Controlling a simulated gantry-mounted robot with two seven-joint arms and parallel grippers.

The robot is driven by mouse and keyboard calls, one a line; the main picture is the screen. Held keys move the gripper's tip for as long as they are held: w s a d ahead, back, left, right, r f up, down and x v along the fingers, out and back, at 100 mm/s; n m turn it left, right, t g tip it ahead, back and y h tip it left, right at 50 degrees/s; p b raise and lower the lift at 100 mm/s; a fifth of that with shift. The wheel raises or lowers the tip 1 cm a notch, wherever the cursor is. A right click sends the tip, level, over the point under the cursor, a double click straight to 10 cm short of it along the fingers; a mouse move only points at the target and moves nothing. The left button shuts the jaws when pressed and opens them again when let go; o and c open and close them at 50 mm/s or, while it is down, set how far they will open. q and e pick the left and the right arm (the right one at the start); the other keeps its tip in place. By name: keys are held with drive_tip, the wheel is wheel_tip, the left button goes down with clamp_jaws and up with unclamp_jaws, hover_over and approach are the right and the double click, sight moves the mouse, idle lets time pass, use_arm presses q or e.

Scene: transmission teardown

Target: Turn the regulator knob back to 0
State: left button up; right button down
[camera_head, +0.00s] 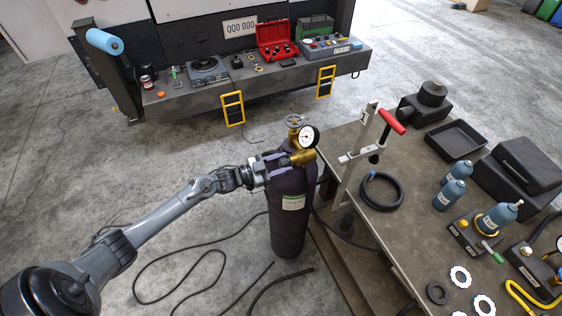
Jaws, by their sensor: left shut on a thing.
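A dark gas cylinder (289,215) stands upright on the floor, left of the workbench. On its top are a brass regulator, a round white-faced gauge (309,137) and a valve handwheel (295,121). The regulator knob (301,157) is brass and sits below the gauge. My left gripper (283,161) comes in from the left and is shut on the knob, with its fingers covering part of it. The gauge reading and any marks on the knob are too small to read. My right gripper is not in view.
The workbench (420,220) at right holds a red-handled press (391,122), a coiled hose (382,190), blue bottles (451,193) and a black tray (456,138). A truck bed (200,107) with tools stands behind. Black cables (160,262) lie on the floor; open floor surrounds my arm.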

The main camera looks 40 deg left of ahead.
use_arm(q)
drive_tip(key=shift+r+n, duration=0.1)
drive_tip(key=shift+n, duration=0.5)
drive_tip(key=o, duration=1.1)
drive_tip(key=shift+c, duration=0.2)
drive_tip(key=v, duration=1.1)
drive_tip(key=shift+b, duration=0.35)
